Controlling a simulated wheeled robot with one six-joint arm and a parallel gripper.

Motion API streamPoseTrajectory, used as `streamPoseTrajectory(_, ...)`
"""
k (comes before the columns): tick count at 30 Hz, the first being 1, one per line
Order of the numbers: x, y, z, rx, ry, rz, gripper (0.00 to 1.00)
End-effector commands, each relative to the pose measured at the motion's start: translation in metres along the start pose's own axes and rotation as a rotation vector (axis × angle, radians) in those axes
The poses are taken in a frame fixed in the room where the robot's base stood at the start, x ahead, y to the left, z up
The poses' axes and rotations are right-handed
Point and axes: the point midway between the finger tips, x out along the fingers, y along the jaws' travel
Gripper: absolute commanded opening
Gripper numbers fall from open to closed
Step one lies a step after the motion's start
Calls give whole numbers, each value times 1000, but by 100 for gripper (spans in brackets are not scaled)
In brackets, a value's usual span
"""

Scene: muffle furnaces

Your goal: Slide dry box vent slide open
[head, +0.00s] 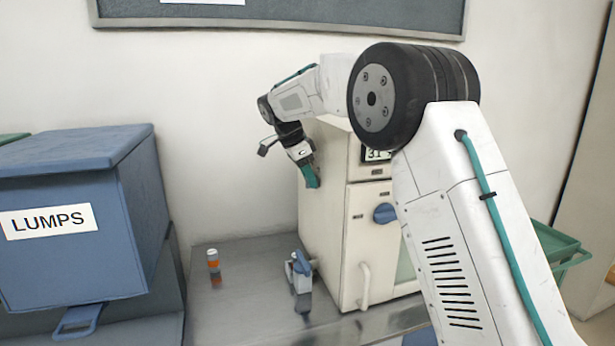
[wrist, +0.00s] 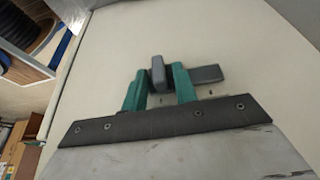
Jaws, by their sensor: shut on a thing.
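The cream dry box (head: 327,205) stands on the bench against the wall. Its vent slide shows in the wrist view as a grey strip (wrist: 208,74) on a pale side panel, with an upright grey tab at its left part. My gripper (wrist: 158,82) has its two green fingers on either side of this tab and is shut on it. In the head view my gripper (head: 311,177) is at the upper left side of the box. The vent slide is hidden there behind the gripper.
A blue bin marked LUMPS (head: 75,215) stands at the left. A small orange and white bottle (head: 213,265) and a blue and grey device (head: 298,268) stand on the metal bench (head: 245,262). A green tray (head: 556,243) is at the right, behind my arm.

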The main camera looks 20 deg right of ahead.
Motion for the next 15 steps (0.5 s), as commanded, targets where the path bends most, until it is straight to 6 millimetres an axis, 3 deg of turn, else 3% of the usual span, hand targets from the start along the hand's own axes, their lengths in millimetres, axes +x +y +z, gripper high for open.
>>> streamPoseTrajectory(10, -1, 1, 1, -1, 1, 4, 0)
streamPoseTrajectory(11, 0, 1, 1, -1, 1, 4, 31)
streamPoseTrajectory(15, -1, 1, 2, -2, 1, 2, 35)
